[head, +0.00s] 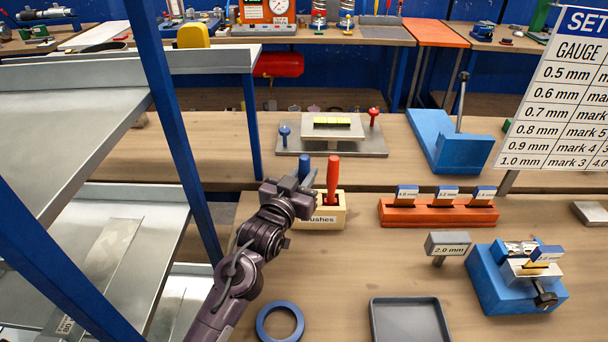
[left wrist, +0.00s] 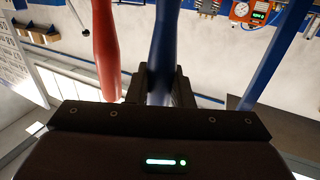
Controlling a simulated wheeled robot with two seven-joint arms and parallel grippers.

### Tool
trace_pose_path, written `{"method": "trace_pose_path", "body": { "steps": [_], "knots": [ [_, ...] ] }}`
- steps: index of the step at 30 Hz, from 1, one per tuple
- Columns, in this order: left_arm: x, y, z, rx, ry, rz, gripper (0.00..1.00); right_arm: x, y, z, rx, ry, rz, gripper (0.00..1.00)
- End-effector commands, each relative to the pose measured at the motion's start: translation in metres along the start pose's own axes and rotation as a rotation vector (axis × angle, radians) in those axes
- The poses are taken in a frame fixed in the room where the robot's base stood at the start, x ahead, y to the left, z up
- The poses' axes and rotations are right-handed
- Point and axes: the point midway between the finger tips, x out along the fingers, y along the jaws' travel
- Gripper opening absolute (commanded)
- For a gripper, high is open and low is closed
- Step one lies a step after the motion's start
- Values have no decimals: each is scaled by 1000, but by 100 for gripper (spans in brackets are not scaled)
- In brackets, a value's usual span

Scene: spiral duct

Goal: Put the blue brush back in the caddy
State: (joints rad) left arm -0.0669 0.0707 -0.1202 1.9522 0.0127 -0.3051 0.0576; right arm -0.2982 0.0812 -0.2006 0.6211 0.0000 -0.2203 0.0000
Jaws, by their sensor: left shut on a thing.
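My left gripper (head: 303,190) is shut on the blue brush (head: 305,166) at the left part of the caddy (head: 326,216). The caddy is a cream box labelled "Brushes" on the bench. The blue handle stands upright, its top about level with that of the red brush (head: 333,178), which stands in the caddy. My gripper hides the blue brush's lower part, so I cannot tell how far it is inside. In the left wrist view the blue handle (left wrist: 165,40) is between the fingers, with the red handle (left wrist: 106,50) beside it. My right gripper is not in view.
A blue rack post (head: 178,125) rises left of my arm. A blue ring (head: 280,322) and a grey tray (head: 410,320) lie in front. A red block with gauges (head: 438,213) stands to the right. Bench space between caddy and tray is clear.

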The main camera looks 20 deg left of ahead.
Motion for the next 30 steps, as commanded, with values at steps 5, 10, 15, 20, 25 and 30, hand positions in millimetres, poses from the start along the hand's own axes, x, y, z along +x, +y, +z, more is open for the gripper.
{"method": "trace_pose_path", "body": {
  "steps": [5,10,15,20,25,30],
  "knots": [
    [0,0,2,0,0,0,36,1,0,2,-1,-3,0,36],
    [0,0,2,0,0,0,42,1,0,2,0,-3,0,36],
    [0,0,0,0,0,0,42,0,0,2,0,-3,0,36],
    [-12,0,1,0,-2,0,42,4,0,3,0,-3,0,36],
    [-48,0,3,0,-3,0,42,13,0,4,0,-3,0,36],
    [-84,0,2,0,-3,0,42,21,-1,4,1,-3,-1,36]
  ]
}}
